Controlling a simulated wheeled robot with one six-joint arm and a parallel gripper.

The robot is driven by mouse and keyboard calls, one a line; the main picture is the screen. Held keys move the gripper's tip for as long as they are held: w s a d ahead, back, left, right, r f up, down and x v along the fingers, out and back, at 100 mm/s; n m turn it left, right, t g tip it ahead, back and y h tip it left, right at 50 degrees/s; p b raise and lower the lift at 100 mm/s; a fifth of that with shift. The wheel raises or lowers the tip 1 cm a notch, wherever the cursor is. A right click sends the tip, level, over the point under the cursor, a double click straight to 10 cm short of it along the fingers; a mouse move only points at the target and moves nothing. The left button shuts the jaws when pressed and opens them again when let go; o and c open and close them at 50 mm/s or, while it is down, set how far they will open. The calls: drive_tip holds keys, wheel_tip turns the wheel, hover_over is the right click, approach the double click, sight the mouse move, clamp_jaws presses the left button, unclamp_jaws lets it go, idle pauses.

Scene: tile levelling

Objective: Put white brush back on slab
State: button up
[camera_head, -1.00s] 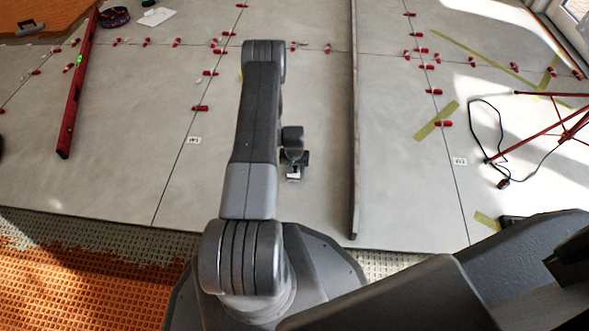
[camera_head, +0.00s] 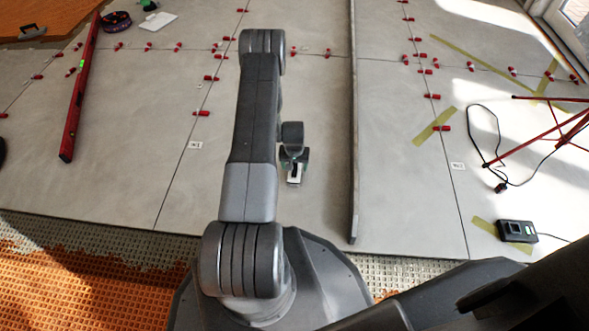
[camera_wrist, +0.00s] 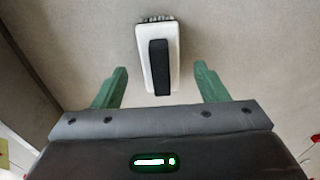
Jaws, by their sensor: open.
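The white brush (camera_wrist: 145,64) has a black strip along its top and dark bristles at its far end. In the wrist view it lies on the grey slab (camera_wrist: 230,40), between and ahead of my gripper's green fingers. My gripper (camera_wrist: 160,72) is open, with a clear gap between each finger and the brush. In the head view the brush (camera_head: 293,179) shows as a small white shape just below my gripper (camera_head: 294,160). The slab (camera_head: 325,200) around it is bare. My wrist hides part of the brush there.
A long grey straightedge (camera_head: 353,130) stands right of the gripper. A red level (camera_head: 78,100) lies at left, with several red clips along the joints. A red-legged stand (camera_head: 550,130), a cable and a black device (camera_head: 516,231) are at right. Orange matting (camera_head: 60,285) lies front left.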

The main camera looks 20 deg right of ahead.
sight(295, 169)
drive_tip(key=r+p, duration=0.1)
drive_tip(key=r, duration=0.5)
drive_tip(key=shift+s+a+r+p, duration=0.1)
drive_tip(key=shift+s+r+p, duration=0.1)
drive_tip(key=shift+r+p, duration=0.15)
drive_tip(key=shift+f, duration=0.2)
drive_tip(key=f+b, duration=0.1)
drive_tip(key=f, duration=0.3)
drive_tip(key=f+b, duration=0.2)
drive_tip(key=f, duration=0.2)
drive_tip(key=f+b, duration=0.1)
drive_tip(key=f, duration=0.3)
drive_tip(key=shift+w+d, duration=0.2)
drive_tip(key=shift+w, duration=0.2)
drive_tip(key=shift+r+p, duration=0.55)
drive_tip(key=shift+r, duration=1.35)
drive_tip(key=shift+f, duration=0.1)
